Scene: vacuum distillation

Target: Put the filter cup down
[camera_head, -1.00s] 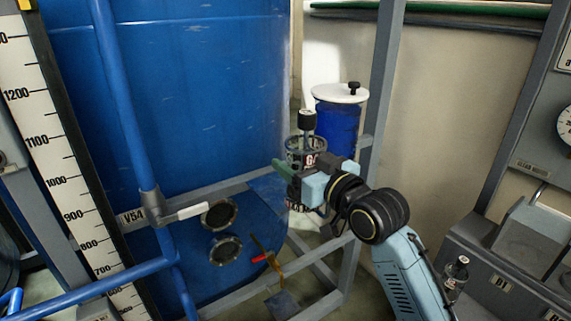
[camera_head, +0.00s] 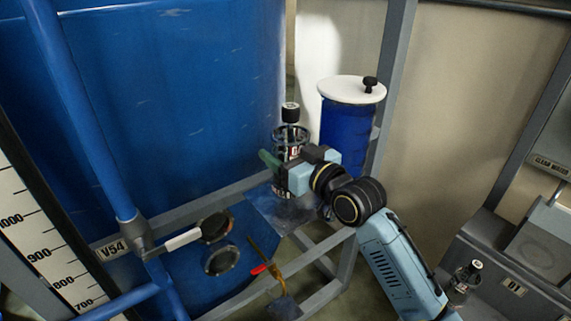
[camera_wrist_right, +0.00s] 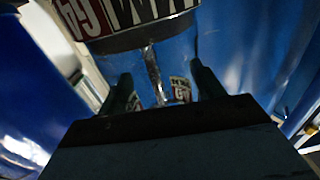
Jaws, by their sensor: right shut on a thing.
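The filter cup (camera_head: 290,133) is a clear cylinder with a dark cage-like rim, a black knob on top and printed labels. It stands roughly upright in my right gripper (camera_head: 276,168), whose fingers are shut around its side. In the right wrist view the cup's clear wall and label (camera_wrist_right: 130,20) fill the top, between the two dark fingers. A grey flat plate (camera_head: 262,208) on the frame lies under the cup in the head view. I cannot tell whether the cup's base touches it. My left gripper is out of view.
The large blue tank (camera_head: 170,110) stands close on the left. A blue drum with a white lid (camera_head: 350,89) is behind the gripper. A grey post (camera_head: 392,80) rises beside it. A similar small vessel (camera_head: 467,275) stands at the right.

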